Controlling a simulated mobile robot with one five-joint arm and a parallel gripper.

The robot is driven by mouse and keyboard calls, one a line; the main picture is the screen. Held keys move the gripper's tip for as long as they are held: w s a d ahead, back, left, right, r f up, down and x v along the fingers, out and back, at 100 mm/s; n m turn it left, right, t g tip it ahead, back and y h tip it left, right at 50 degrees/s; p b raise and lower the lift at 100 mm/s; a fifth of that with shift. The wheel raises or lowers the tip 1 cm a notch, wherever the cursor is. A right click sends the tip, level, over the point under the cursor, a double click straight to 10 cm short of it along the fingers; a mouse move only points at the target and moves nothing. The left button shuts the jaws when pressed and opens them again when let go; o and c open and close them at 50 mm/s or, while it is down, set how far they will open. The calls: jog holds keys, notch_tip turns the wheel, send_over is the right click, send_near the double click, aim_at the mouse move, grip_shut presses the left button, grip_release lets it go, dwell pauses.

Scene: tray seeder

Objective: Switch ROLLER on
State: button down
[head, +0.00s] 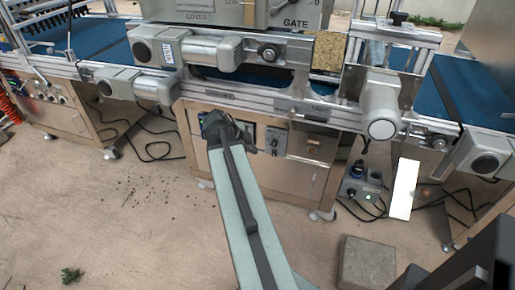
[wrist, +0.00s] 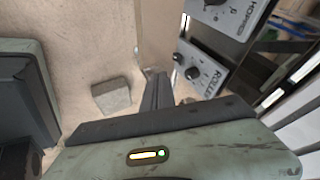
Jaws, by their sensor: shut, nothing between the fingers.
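The knob's setting is too small to read. In the head view my arm reaches the machine's front control panels, and the fingertips are hidden behind it.
The HOPPER panel (wrist: 232,20) is close beside the ROLLER panel. A grey block (head: 367,262) lies on the floor. A small box with a green light (head: 372,197) and loose cables (head: 460,200) lie under the machine. Motors (head: 215,50) jut out above the panels. The floor at left is mostly clear.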

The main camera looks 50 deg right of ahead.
jog(key=w+a+f+n+y, duration=0.1)
jog(key=w+a+n+y, duration=0.1)
jog(key=a+n, duration=0.8)
jog(key=w+a+f+n+t+y, duration=0.1)
jog(key=w+a+n, duration=0.4)
jog(key=a, duration=1.5)
jog(key=w+a+f+n+t+y, duration=0.1)
jog(key=w+a+f+n+y, duration=0.1)
jog(key=a+n, duration=1.3)
jog(key=shift+w+a+f+y, duration=0.2)
jog(key=shift+w+a+y, duration=0.15)
jog(key=shift+w+y, duration=0.5)
jog(key=shift+s, duration=0.1)
